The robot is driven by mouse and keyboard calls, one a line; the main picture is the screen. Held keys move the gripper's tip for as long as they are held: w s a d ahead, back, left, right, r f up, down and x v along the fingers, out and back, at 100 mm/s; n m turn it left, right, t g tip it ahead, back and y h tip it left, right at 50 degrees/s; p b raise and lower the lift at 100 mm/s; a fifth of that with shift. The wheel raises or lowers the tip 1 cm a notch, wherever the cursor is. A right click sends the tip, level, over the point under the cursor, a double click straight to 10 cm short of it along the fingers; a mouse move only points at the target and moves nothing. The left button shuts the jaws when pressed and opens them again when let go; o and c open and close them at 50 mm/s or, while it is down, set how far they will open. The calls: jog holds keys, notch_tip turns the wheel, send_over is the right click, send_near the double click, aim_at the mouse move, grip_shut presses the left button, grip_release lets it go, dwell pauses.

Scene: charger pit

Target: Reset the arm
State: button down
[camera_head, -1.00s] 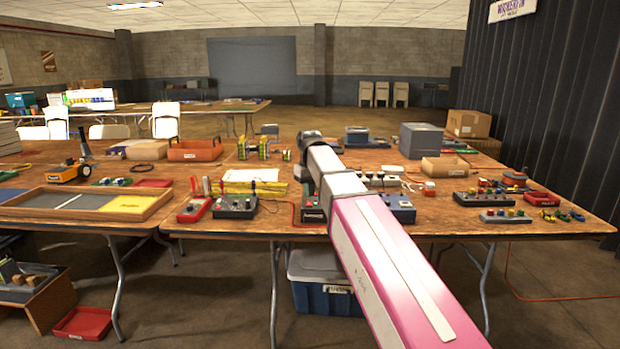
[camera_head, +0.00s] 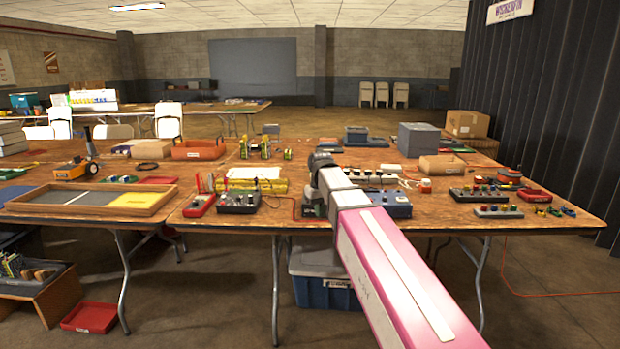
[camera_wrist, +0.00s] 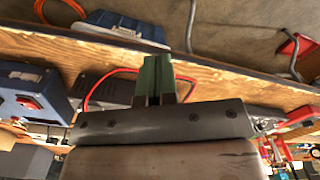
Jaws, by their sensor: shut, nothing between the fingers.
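My arm (camera_head: 395,275), with its pink and white link, reaches from the lower right over the front edge of the right-hand table in the head view. Its grey wrist (camera_head: 345,195) is above the tabletop, and the fingers are hidden there. In the wrist view, my gripper (camera_wrist: 155,92) is shut, near the table edge. A green piece shows right at the fingertips; I cannot tell whether it is part of the fingers or lies beyond them. A red cable (camera_wrist: 98,85) curves close by.
A blue bin (camera_head: 322,290) stands under the front edge. Floor in front is clear.

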jog(key=s+d+f+m, duration=0.1)
jog(key=s+d+f, duration=0.4)
jog(key=f, duration=0.3)
jog(key=s+d+f+m, duration=0.2)
jog(key=s+d+f, duration=0.3)
jog(key=f, duration=0.4)
jog(key=s+d+f+m, duration=0.1)
jog(key=s+d+f, duration=0.4)
jog(key=s+f, duration=0.2)
notch_tip(320, 180, down, 2)
jog(key=shift+s+d+f+m, duration=0.15)
jog(key=shift+d+f+m, duration=0.05)
jog(key=shift+d+m, duration=0.1)
